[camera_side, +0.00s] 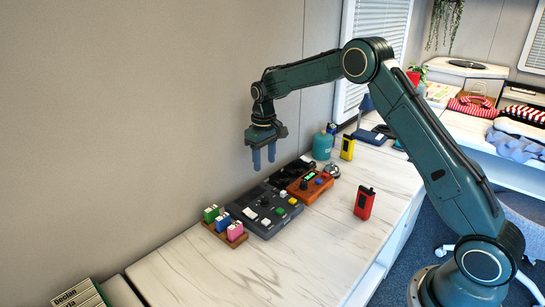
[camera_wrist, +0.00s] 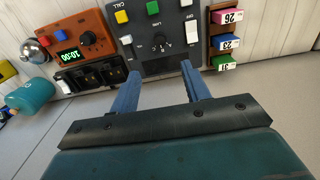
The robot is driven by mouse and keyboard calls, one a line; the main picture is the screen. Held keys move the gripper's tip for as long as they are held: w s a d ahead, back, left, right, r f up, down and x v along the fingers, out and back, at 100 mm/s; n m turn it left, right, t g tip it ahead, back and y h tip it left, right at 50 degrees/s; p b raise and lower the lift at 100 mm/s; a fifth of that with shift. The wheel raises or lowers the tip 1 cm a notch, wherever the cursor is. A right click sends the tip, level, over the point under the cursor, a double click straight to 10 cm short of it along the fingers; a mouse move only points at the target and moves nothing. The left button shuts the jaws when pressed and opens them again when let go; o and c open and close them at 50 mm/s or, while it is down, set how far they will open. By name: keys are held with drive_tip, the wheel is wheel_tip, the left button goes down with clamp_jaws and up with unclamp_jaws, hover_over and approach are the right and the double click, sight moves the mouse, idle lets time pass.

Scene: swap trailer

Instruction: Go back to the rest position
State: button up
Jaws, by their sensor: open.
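My gripper (camera_side: 263,158) hangs in the air above the back part of the white counter, its two blue fingers pointing down. The fingers are apart and hold nothing. In the wrist view my gripper (camera_wrist: 160,85) shows open, with the dark control panel (camera_wrist: 160,30) beyond its fingertips. In the side view the control panel (camera_side: 266,206) lies on the counter below and is clear of the fingers.
A wooden rack (camera_side: 229,238) with green, blue and pink blocks sits left of the panel. An orange timer box (camera_side: 311,187), a red device (camera_side: 364,203), a yellow device (camera_side: 347,148) and a teal canister (camera_side: 322,146) stand to the right. The front counter is clear.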

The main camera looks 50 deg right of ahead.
drive_tip(key=s+a+r+t, duration=0.1)
drive_tip(key=s+a+r, duration=0.2)
drive_tip(key=s+r, duration=0.6)
drive_tip(key=s+a+r+t, duration=0.2)
drive_tip(key=s+a+r, duration=0.1)
drive_tip(key=s+r, duration=0.55)
drive_tip(key=s+a+t, duration=0.2)
drive_tip(key=s, duration=1.9)
drive_tip(key=shift+a+f+t, duration=0.2)
drive_tip(key=shift+a+t, duration=0.05)
drive_tip(key=shift+t, duration=0.05)
drive_tip(key=shift+w, duration=0.1)
